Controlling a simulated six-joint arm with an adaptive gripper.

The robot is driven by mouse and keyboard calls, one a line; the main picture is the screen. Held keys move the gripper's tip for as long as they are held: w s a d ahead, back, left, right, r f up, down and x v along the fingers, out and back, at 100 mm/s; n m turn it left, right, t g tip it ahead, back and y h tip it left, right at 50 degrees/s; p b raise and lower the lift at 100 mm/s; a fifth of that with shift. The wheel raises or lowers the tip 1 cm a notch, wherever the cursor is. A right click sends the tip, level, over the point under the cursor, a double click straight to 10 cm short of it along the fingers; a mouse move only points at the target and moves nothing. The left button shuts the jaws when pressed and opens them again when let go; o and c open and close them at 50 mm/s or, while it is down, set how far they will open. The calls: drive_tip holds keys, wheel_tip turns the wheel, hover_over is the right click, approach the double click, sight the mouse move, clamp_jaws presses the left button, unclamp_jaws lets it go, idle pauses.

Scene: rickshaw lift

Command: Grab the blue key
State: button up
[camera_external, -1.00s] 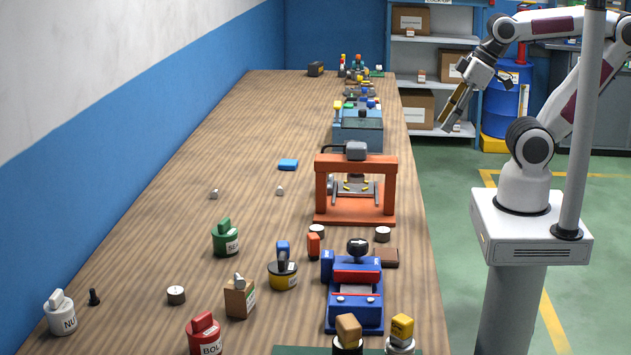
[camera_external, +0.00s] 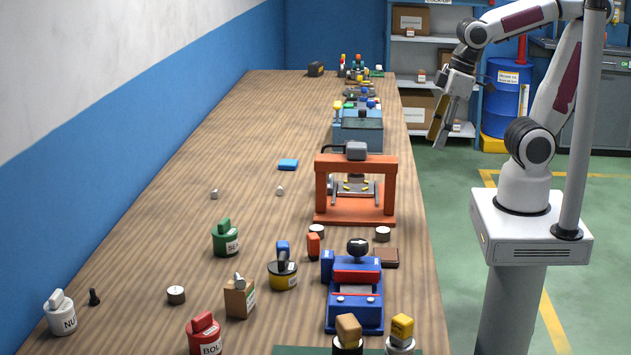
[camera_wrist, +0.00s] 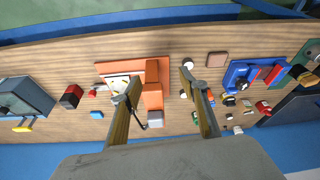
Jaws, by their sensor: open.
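No blue piece shows a clear key shape, so I cannot tell which one is the key. A small flat blue block (camera_external: 288,165) lies alone on the table, left of the orange press; it also shows in the wrist view (camera_wrist: 97,115). My gripper (camera_external: 437,140) is open and empty, high beyond the table's right edge, pointing down. In the wrist view my gripper (camera_wrist: 160,78) has its fingers wide apart.
The orange press (camera_external: 356,162) stands at the table's right side, with the blue vise (camera_external: 355,312) in front and a blue-grey box (camera_external: 358,135) behind. Green (camera_external: 226,241), red (camera_external: 205,337) and white (camera_external: 62,315) labelled containers stand at the front. The table's left middle is mostly clear.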

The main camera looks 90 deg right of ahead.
sight(286, 243)
drive_tip(key=w+a+f, duration=0.4)
drive_tip(key=w+a, duration=0.2)
drive_tip(key=w, duration=0.2)
drive_tip(key=w+a+f+n, duration=0.1)
drive_tip(key=w+a+f, duration=0.4)
drive_tip(key=w, duration=0.3)
drive_tip(key=w+a+f+n+g, duration=0.1)
drive_tip(key=w+a+f, duration=0.4)
drive_tip(key=w+a, duration=0.3)
drive_tip(key=shift+w, duration=0.3)
drive_tip(key=w+a, duration=0.1)
drive_tip(key=w+a+f, duration=0.1)
drive_tip(key=shift+w+t, duration=0.3)
drive_tip(key=shift+w, duration=0.1)
drive_tip(key=shift+m+t+y, duration=0.3)
drive_tip(key=shift+m+t, duration=0.4)
drive_tip(key=w+r, duration=0.1)
drive_tip(key=w+a, duration=0.1)
drive_tip(key=w, duration=0.1)
drive_tip(key=w+a+r, duration=0.1)
drive_tip(key=shift+w+a+r, duration=0.1)
drive_tip(key=shift+w+r, duration=0.25)
drive_tip(key=shift+x, duration=1.3)
